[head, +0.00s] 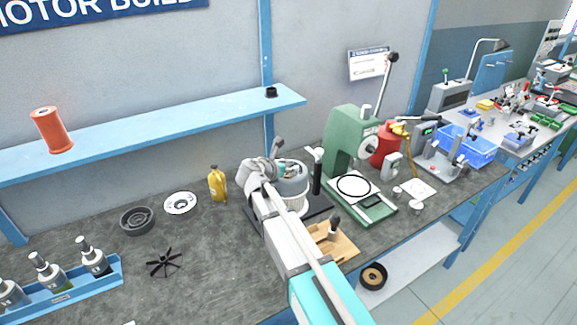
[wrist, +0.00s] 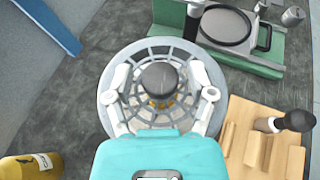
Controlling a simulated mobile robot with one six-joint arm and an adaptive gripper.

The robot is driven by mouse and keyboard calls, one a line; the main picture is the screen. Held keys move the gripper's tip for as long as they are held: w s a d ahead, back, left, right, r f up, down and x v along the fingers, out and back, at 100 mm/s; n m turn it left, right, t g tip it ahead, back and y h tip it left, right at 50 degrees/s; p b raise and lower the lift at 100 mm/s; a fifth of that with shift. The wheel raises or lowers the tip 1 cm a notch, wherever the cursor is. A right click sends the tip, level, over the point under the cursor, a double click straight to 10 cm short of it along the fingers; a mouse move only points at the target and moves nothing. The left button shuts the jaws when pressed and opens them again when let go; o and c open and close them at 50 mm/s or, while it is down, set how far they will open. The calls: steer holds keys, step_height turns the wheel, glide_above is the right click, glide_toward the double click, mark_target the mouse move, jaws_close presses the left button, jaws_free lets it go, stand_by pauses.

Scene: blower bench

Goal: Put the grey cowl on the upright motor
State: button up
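The grey cowl (wrist: 158,52), a round ribbed grille with a wide pale rim, lies between the fingers of my gripper (wrist: 160,95) in the wrist view. A dark grey rounded knob shows at its middle. Copper-coloured parts of the upright motor (wrist: 160,103) show through the ribs below. The fingers bear on opposite sides of the cowl. In the head view my gripper (head: 266,172) reaches over a light grey cylinder on a dark base, where cowl and motor line up. My arm hides part of them, and I cannot tell whether the cowl is fully seated.
A dark grey ring-shaped part (head: 137,220), a white disc (head: 180,203), a black fan wheel (head: 164,263) and a yellow bottle (head: 217,184) stand left. A green press (head: 350,140) stands right, and a wooden tool block (head: 338,243) in front. The blue shelf (head: 190,118) runs behind.

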steer(key=shift+r, duration=0.2)
stand_by(0.3)
steer(key=p+v, duration=0.5)
steer(key=v, duration=0.7)
steer(key=shift+f, duration=0.2)
stand_by(0.4)
steer(key=m+g, duration=0.3)
steer(key=m, duration=0.4)
glide_toward(299, 185)
steer(key=d+f, duration=0.1)
steer(key=d, duration=0.4)
steer(key=s+d+f+m+g+y, duration=0.1)
steer(key=s+d+f+m+g, duration=0.2)
steer(key=d+m, duration=0.4)
steer(key=s+d+f+m+g+y, duration=0.2)
steer(key=s+d+m+y, duration=0.1)
steer(key=s+d+m, duration=0.2)
steer(key=s+d+f+m+g+y, duration=0.3)
steer(key=s+d+m, duration=0.3)
steer(key=m, duration=0.4)
steer(key=shift+d, duration=0.8)
